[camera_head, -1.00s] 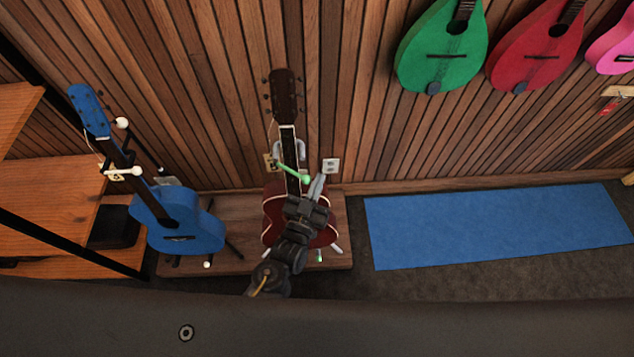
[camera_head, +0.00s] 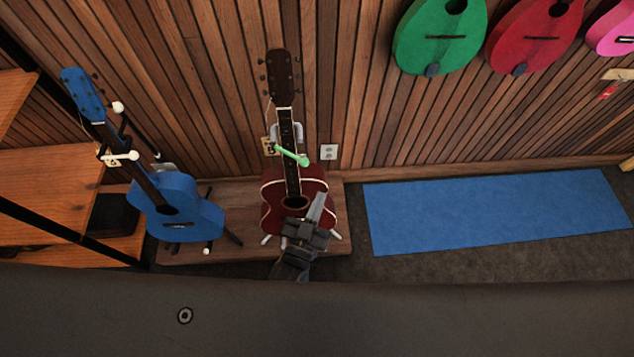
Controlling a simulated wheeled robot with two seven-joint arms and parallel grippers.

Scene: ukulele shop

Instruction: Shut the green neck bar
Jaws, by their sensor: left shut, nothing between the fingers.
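The green neck bar (camera_head: 291,156) lies slantwise across the neck of a dark red guitar (camera_head: 319,188), with its knob end to the right of the neck. The guitar stands upright on a white stand (camera_head: 294,131) against the wall. My left gripper (camera_head: 318,205) is shut and empty. It is in front of the lower right of the guitar body, below the bar and apart from it. It hides part of the body. My right gripper does not show.
A blue guitar (camera_head: 179,215) on a stand with a white bar (camera_head: 120,156) is at the left. Both stands are on a low wooden platform (camera_head: 215,249). A blue mat (camera_head: 490,208) covers clear floor at the right. Green (camera_head: 437,35) and red (camera_head: 528,40) instruments hang on the wall.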

